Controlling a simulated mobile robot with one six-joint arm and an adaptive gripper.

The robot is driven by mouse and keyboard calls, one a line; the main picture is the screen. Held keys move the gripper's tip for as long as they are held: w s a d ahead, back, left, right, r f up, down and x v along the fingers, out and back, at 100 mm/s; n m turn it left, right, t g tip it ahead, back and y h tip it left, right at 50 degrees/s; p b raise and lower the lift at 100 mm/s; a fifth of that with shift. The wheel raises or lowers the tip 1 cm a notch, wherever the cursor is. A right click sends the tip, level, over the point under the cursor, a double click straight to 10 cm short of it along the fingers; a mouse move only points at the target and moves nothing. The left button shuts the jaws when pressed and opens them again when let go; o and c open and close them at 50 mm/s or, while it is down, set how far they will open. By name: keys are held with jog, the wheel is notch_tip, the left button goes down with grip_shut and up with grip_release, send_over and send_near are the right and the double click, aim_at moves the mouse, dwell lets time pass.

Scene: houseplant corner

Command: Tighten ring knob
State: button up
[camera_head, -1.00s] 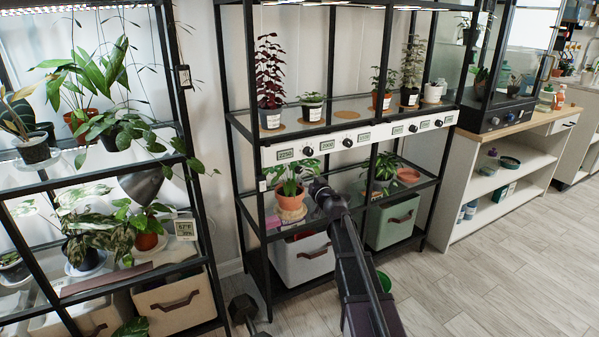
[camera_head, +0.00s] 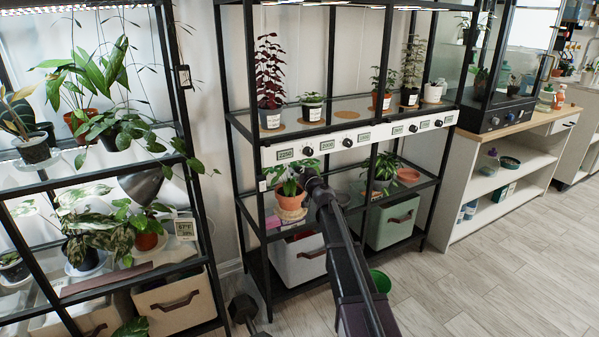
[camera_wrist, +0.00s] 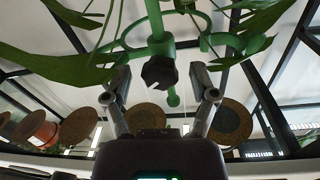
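The ring knob (camera_wrist: 158,73) is a dark, faceted knob on a green plant support with a stake and curved ring arms (camera_wrist: 155,25), among large leaves. In the wrist view, my gripper (camera_wrist: 160,82) is open, with one finger on each side of the knob and visible gaps between. In the head view, my gripper (camera_head: 308,178) is at the right side of the potted plant (camera_head: 290,201) on the rack's middle shelf. The knob is too small or hidden to make out there.
A white panel with several displays and black knobs (camera_head: 348,142) runs along the shelf edge above. A rack post stands right of the plant. A white bin (camera_head: 300,262) and a green bin (camera_head: 392,222) sit below. Floor (camera_head: 480,265) is clear at right.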

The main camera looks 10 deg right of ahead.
grip_shut()
jog(key=shift+m, duration=0.7)
jog(key=shift+o, duration=0.8)
grip_release()
jog(key=shift+s, duration=0.1)
jog(key=v, duration=1.2)
